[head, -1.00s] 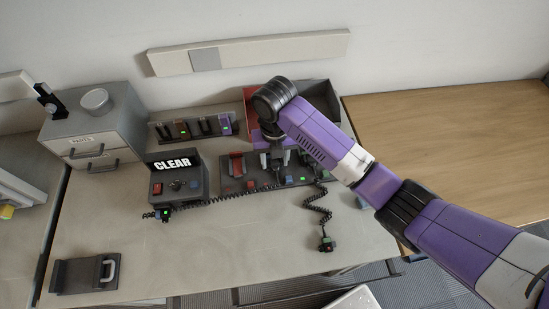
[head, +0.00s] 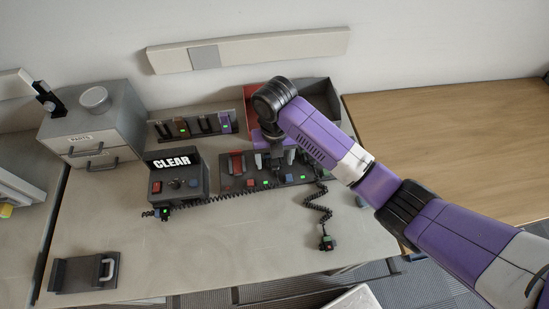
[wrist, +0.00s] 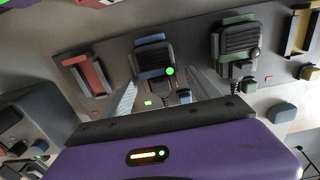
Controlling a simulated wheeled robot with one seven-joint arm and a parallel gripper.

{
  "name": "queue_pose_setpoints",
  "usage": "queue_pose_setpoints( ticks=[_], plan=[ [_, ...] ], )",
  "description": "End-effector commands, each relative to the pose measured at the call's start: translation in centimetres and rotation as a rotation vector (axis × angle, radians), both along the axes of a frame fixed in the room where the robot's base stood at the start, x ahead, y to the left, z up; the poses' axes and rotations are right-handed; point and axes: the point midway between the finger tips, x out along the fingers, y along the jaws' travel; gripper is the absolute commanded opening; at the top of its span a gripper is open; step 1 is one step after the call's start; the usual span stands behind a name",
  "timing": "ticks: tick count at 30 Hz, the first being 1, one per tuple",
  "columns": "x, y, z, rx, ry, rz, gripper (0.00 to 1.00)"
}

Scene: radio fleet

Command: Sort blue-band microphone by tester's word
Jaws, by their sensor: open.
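The blue-band microphone (wrist: 153,57) hangs in a blue cradle on the dark panel (wrist: 195,72) in the wrist view. My gripper (wrist: 160,97) is open, its two fingers reaching toward this microphone from either side; whether they touch it I cannot tell. In the head view my gripper (head: 270,155) hides most of the microphone. The tester (head: 177,181) stands left of the panel and its display reads CLEAR. A green-band microphone (wrist: 237,40) hangs beside the blue one. An empty red cradle (wrist: 86,76) and an empty yellow cradle (wrist: 300,32) flank them.
Coiled cords (head: 318,203) hang from the panel, one ending in a plug (head: 326,243). A red and grey bin (head: 311,91) stands behind my arm. A rack with several radios (head: 194,126), a parts drawer cabinet (head: 95,125) and a handled tray (head: 85,273) are left.

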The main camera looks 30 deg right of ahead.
Motion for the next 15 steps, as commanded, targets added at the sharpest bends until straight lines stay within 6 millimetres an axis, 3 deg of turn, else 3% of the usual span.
queue_pose_setpoints(
  ticks=[5, 15],
  plan=[
    [0.1, 0.0, 0.8, 0.001, -0.001, 0.0, 0.7],
    [0.1, 0.0, 6.0, 0.0, -0.003, 0.001, 0.7]
  ],
)
